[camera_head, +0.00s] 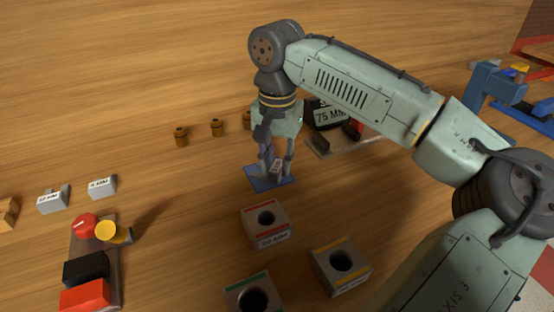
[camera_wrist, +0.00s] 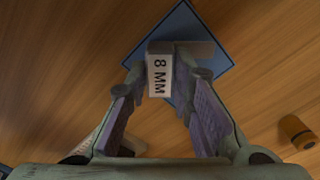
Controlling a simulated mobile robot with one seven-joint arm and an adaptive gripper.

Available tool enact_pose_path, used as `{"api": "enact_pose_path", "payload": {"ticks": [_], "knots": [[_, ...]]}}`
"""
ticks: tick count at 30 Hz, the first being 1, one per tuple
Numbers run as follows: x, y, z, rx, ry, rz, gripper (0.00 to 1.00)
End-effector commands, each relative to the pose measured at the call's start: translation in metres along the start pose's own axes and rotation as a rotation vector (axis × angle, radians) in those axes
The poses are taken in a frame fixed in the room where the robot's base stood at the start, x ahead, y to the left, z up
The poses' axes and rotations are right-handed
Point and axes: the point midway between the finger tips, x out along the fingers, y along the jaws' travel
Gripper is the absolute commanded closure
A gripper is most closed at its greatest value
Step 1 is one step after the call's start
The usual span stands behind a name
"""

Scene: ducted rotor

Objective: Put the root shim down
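The root shim (camera_head: 277,167) is a small pale grey piece. In the wrist view its white label (camera_wrist: 158,76) reads "8 MM", and a grey bar (camera_wrist: 198,48) reaches right from its far end. It is over the blue square mat (camera_head: 257,184), whose corner also shows in the wrist view (camera_wrist: 183,18). My gripper (camera_head: 277,170) points down at the mat, with one finger on each side of the shim. In the wrist view the fingers (camera_wrist: 163,88) stand apart, wider than the label, with a gap at the right. The shim's underside is hidden.
Blocks with round holes stand in front: red-striped (camera_head: 265,240), yellow-striped (camera_head: 340,280) and green-striped (camera_head: 240,292). Brown knobs (camera_head: 181,136) stand behind left. A "75 MM" fixture (camera_head: 327,116) is close right of my gripper. Two labelled shims (camera_head: 102,187) lie left.

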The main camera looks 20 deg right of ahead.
Motion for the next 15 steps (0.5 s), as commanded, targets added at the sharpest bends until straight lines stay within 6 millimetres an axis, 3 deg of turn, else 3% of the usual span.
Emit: {"api": "enact_pose_path", "payload": {"ticks": [9, 15], "knots": [[-0.0003, -0.0001, 0.0000, 0.000, 0.000, 0.000, 0.59], [-0.0004, -0.0002, 0.0000, 0.000, 0.000, 0.000, 0.59]]}}
